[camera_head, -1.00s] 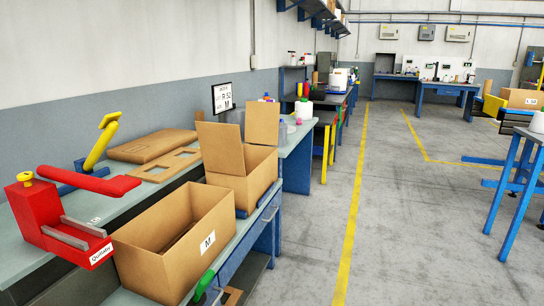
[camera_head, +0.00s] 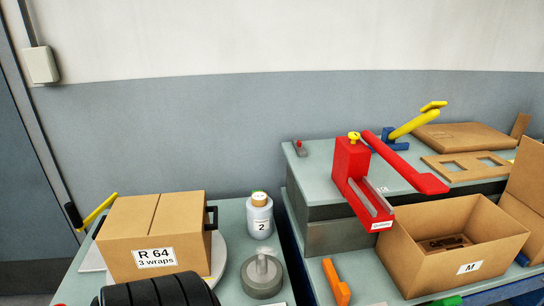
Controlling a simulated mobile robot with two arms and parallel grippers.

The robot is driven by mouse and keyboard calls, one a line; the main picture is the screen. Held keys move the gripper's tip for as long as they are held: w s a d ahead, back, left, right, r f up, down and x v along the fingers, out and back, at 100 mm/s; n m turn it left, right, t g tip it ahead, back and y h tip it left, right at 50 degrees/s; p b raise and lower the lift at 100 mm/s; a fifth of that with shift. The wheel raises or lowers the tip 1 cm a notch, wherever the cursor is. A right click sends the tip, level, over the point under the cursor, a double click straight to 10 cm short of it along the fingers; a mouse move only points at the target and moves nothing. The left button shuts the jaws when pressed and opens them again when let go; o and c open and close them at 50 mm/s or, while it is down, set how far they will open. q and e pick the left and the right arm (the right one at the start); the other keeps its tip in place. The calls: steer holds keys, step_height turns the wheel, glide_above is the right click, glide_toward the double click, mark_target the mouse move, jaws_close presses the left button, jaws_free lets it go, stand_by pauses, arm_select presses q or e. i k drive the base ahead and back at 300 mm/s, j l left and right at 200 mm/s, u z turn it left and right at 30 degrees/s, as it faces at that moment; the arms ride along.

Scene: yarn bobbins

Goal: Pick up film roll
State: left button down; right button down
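A pale cylindrical roll (camera_head: 259,222) with a brown core on top and a label reading 2 stands upright on the grey-green bench, right of a closed box; it looks like the film roll. The cardboard box (camera_head: 130,240) is labelled "R 64 3 wraps" and rests on a white round plate (camera_head: 217,255). A black ribbed shape (camera_head: 158,292) shows at the bottom edge, cut off; I cannot tell what it is. Neither of my grippers is in view.
A grey round base with a knob (camera_head: 262,273) stands in front of the roll. To the right are a red sealing tool (camera_head: 350,165), an open box marked M (camera_head: 470,262) and an orange-handled item (camera_head: 336,282). A wall stands close behind.

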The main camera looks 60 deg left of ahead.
mark_target(260, 206)
steer(key=u, duration=1.95)
